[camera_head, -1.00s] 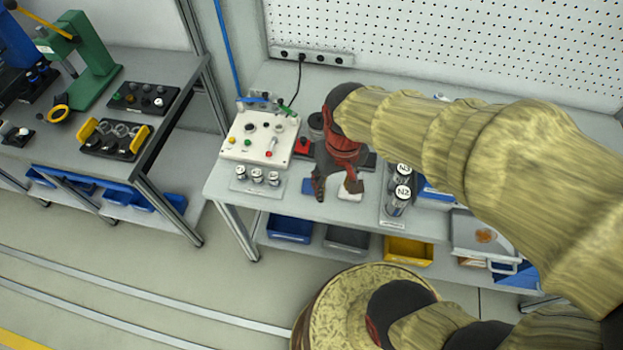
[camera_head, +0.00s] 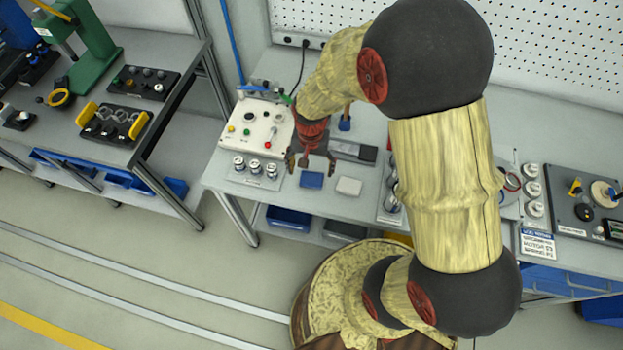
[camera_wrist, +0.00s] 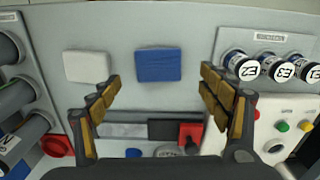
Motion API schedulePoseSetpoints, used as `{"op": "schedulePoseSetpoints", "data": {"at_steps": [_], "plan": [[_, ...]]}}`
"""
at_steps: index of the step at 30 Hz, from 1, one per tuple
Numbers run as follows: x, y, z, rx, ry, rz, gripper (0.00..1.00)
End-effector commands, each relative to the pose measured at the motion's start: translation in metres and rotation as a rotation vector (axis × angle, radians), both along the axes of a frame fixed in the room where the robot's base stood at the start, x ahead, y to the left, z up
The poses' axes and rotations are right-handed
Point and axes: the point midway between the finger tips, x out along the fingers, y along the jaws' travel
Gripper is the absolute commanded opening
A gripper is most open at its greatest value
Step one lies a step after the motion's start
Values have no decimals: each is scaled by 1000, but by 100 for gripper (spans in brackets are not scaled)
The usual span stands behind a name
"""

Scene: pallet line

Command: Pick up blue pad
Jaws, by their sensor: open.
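The blue pad (camera_head: 312,180) lies flat on the grey workbench near its front edge, with a white pad (camera_head: 348,186) just to its right. In the wrist view the blue pad (camera_wrist: 158,65) sits ahead of and between the fingertips, and the white pad (camera_wrist: 87,66) is to its left. My gripper (camera_head: 311,163) is open and empty just behind the blue pad in the head view. Its two fingers (camera_wrist: 160,85) are spread wide in the wrist view, and nothing touches the blue pad.
A white control box (camera_head: 254,130) and several labelled cylinders (camera_head: 256,166) stand left of the pads. A grey and black bar (camera_head: 353,151) lies behind them. More dark cylinders (camera_wrist: 14,96) show at the left of the wrist view. Bare bench surrounds the pads.

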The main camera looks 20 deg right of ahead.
Motion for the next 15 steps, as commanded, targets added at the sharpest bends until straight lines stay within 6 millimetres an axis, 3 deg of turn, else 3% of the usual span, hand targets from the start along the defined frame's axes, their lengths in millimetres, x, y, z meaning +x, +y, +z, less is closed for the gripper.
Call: {"op": "schedulePoseSetpoints", "data": {"at_steps": [10, 15], "plan": [[-2, -2, -43, 0, 0, 1, 78], [-2, -2, -50, -1, -1, 2, 78]]}}
